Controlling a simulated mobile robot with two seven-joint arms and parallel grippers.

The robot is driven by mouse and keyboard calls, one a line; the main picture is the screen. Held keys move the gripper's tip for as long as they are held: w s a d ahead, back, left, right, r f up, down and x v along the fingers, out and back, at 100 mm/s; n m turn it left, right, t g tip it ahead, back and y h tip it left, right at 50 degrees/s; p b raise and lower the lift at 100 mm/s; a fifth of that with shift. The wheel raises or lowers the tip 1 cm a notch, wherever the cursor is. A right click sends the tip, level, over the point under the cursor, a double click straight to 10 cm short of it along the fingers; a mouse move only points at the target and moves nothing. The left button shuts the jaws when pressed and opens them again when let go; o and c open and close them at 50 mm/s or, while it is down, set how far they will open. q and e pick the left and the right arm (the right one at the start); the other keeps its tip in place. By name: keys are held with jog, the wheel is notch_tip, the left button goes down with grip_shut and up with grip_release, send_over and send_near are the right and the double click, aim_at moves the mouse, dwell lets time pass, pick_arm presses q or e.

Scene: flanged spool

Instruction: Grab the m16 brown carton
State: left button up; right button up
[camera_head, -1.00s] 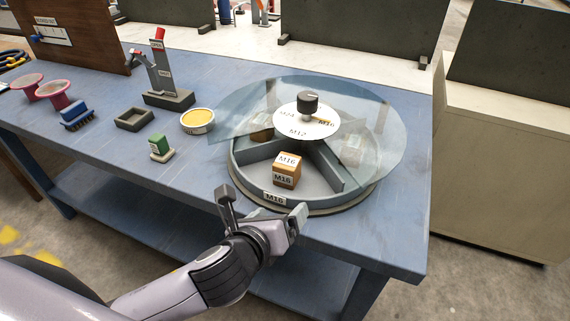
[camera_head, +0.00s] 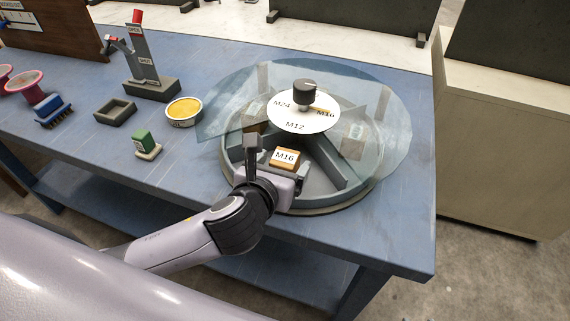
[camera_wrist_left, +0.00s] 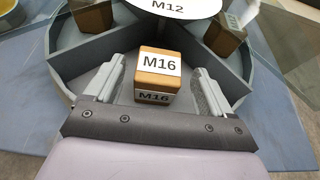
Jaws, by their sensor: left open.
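The brown M16 carton (camera_head: 284,158) sits in the front, uncovered compartment of the round divided tray (camera_head: 330,205). It has white M16 labels on its top and front; in the left wrist view the carton (camera_wrist_left: 157,78) stands between the two fingers. My left gripper (camera_head: 274,165) is at the front of that compartment, open, with a finger on each side of the carton and a visible gap to each. In the left wrist view the gripper (camera_wrist_left: 155,85) holds nothing. The carton's lower front is hidden by the gripper in the head view. My right gripper is not in view.
A clear cover (camera_head: 385,120) with a black knob (camera_head: 304,93) lies over the other compartments, which hold other cartons (camera_head: 353,140).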

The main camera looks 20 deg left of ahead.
aim_at(283, 159)
pick_arm(q)
jog(key=shift+x, duration=2.25)
jog(key=shift+a+r, duration=0.1)
jog(key=c, duration=1.2)
jog(key=shift+c, duration=0.4)
jog(key=shift+r, duration=0.2)
